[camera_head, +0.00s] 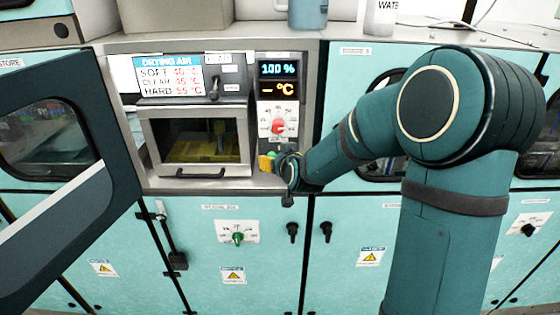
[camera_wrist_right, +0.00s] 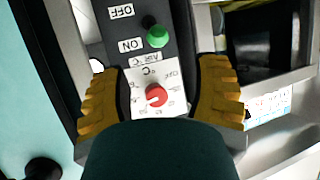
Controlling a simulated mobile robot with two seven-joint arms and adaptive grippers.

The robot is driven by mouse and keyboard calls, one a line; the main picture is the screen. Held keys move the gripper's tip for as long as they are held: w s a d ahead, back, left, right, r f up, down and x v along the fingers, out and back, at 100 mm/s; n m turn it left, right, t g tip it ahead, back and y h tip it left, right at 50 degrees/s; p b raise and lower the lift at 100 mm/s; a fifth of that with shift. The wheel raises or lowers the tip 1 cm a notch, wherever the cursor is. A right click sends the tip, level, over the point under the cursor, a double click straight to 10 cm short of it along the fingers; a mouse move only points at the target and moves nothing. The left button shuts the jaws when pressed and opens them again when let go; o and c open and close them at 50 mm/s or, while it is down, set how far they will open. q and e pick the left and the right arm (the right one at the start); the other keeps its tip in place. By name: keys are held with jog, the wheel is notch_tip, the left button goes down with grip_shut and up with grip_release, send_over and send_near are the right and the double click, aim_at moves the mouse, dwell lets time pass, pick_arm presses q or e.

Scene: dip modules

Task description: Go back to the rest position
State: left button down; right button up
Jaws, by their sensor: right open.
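My right arm reaches in from the right in the head view, with its gripper (camera_head: 268,163) at the lower part of the control panel. In the right wrist view the two yellow fingers of my right gripper (camera_wrist_right: 160,95) stand wide apart and hold nothing. The red knob (camera_wrist_right: 156,96) on its white dial shows between them, and the green knob (camera_wrist_right: 157,37) by the ON label is just beyond. In the head view the red knob (camera_head: 278,126) is just above the gripper. I cannot tell whether the fingers touch the panel. My left gripper is out of view.
The drying chamber (camera_head: 182,115) left of the panel has its window door shut. A dark open door (camera_head: 75,200) juts in at the left. Teal cabinet fronts (camera_head: 270,215) with small knobs lie below. A blue container (camera_head: 308,14) and a white bottle (camera_head: 382,18) stand on top.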

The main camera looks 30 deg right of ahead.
jog(key=shift+s, duration=0.2)
dwell(0.4)
jog(key=s+a+f+n+g+y+b, duration=0.15)
jog(key=a+f, duration=0.25)
jog(key=f, duration=0.4)
jog(key=s+a+f+g+y+b, duration=0.15)
jog(key=a+f, duration=0.25)
jog(key=f, duration=0.4)
jog(key=s+a+f+g+b, duration=0.2)
jog(key=s+a+f, duration=0.15)
jog(key=f, duration=0.45)
jog(key=s+a+f+g+y+b, duration=0.4)
jog(key=s+a+f+g, duration=0.1)
jog(key=s+a+f, duration=0.8)
notch_tip(320, 180, down, 4)
jog(key=shift+s+a+f+g+b, duration=0.2)
jog(key=shift+s+a+g+b, duration=0.15)
jog(key=shift+s, duration=0.85)
